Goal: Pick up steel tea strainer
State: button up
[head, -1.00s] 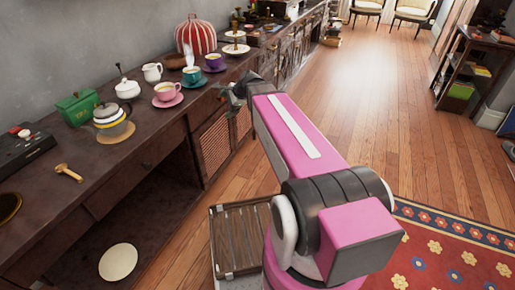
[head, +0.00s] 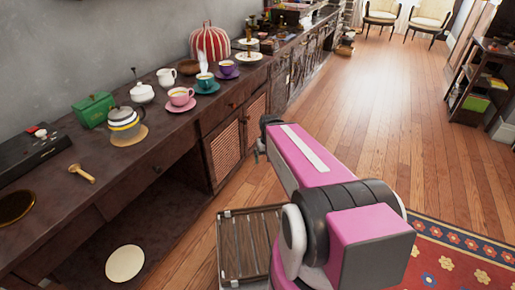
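I cannot make out a steel tea strainer for certain in the head view. A small brass-coloured tool (head: 82,174) with a handle lies on the dark sideboard (head: 135,165), at the left. A pot with a yellow band (head: 124,122) stands on a round tan mat (head: 140,135) behind it. My gripper (head: 260,152) is at the far end of my pink arm, in front of the sideboard's woven door and to the right of the crockery. It looks empty and apart from everything, but its fingers are too small and dark to read.
A green box (head: 95,109), white lidded pot (head: 142,93), pink cup (head: 180,97), teal cup (head: 205,83) and purple cup (head: 227,69) stand along the sideboard. A striped cosy (head: 210,43) and tiered stand (head: 246,48) are farther back. Open wooden floor (head: 370,110) lies to the right.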

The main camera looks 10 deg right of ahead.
aim_at(133, 69)
jog(key=i+l+u, duration=0.1)
jog(key=u, duration=0.6)
jog(key=i+l+u, duration=0.15)
jog(key=l+u, duration=0.2)
jog(key=l, duration=0.15)
jog(key=i+l+u, duration=0.1)
jog(key=l+u, duration=0.2)
jog(key=l, duration=0.25)
jog(key=l+u, duration=0.35)
jog(key=l, duration=0.2)
